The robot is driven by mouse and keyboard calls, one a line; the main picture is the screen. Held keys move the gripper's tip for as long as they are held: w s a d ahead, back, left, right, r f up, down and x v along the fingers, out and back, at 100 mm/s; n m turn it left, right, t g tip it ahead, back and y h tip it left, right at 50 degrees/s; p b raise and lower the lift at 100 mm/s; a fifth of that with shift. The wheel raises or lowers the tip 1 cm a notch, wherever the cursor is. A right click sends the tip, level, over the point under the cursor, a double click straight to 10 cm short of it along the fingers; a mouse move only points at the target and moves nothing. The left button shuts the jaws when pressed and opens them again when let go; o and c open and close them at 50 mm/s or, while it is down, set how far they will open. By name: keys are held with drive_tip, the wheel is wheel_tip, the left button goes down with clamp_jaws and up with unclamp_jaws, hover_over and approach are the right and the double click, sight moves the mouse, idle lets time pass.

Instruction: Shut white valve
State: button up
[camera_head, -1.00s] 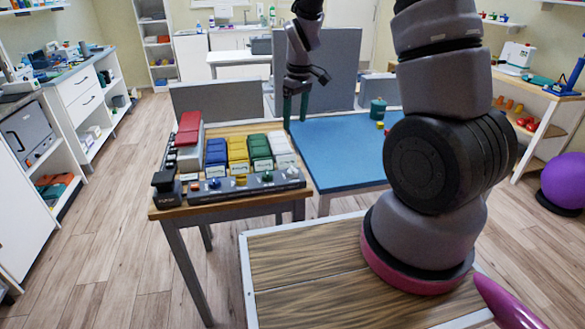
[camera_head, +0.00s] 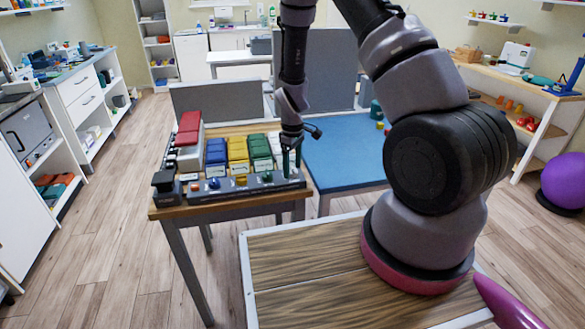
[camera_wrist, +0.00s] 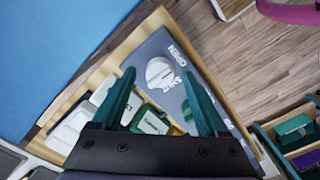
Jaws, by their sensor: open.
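The white valve (camera_wrist: 160,72) is a round white knob with a raised bar across it, set in the grey panel (camera_wrist: 199,77). The words OPEN and SHUT are printed beside it. Which word the bar points to is hard to tell. In the head view my gripper hides the valve at the right end of the panel (camera_head: 230,188). My gripper (camera_head: 291,166) hangs fingers down over that end. In the wrist view the gripper's two green fingers (camera_wrist: 158,75) are apart, with the knob showing between and beyond their tips. Nothing is held, and I see no contact.
White blocks (camera_head: 275,146) stand just behind the panel end, beside green (camera_head: 259,149), yellow (camera_head: 238,150) and blue blocks (camera_head: 215,153). A red-topped stack (camera_head: 189,130) is at the left. A blue-topped table (camera_head: 345,155) adjoins on the right.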

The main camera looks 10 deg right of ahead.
drive_tip(key=shift+f, duration=0.4)
clamp_jaws()
